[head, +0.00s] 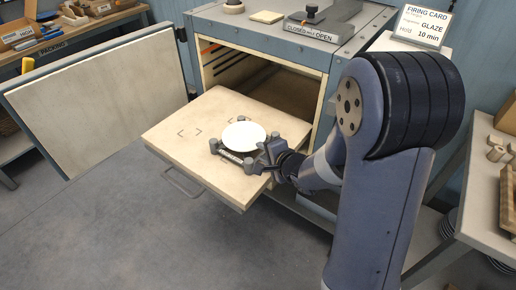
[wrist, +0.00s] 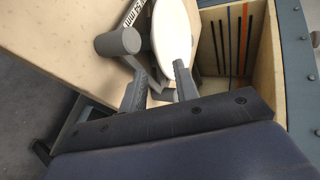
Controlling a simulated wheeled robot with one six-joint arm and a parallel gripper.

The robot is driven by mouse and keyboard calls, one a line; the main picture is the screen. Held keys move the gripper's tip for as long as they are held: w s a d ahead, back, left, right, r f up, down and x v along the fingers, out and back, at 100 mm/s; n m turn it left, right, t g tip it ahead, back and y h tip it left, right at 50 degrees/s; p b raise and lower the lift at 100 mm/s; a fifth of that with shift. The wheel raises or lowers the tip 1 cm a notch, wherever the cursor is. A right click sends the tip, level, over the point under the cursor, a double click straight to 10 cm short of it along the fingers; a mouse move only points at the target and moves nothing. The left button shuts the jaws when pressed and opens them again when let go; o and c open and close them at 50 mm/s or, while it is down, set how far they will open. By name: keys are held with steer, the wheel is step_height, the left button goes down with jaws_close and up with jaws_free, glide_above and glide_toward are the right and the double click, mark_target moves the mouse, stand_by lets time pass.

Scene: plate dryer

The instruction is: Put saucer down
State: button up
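The white saucer (head: 244,136) lies roughly level on a dark grey stand with several round posts (head: 214,146), on the pulled-out kiln shelf. My gripper (head: 268,153) is low at the saucer's right front side. In the wrist view, the saucer (wrist: 172,32) shows at a steep slant, and its near rim reaches the fingertips. My gripper (wrist: 160,75) has its two fingers clearly apart there, with the right fingertip overlapping the rim. I cannot tell whether that finger touches it. A thick grey post (wrist: 118,42) stands left of the saucer.
The pale shelf (head: 180,150) has corner marks and free room at its left. The kiln chamber (head: 275,85) is open behind it. The door panel (head: 100,90) stands open at left. A side table (head: 480,210) with small parts is at right.

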steer(key=p+v, duration=0.1)
steer(key=v, duration=0.6)
stand_by(1.2)
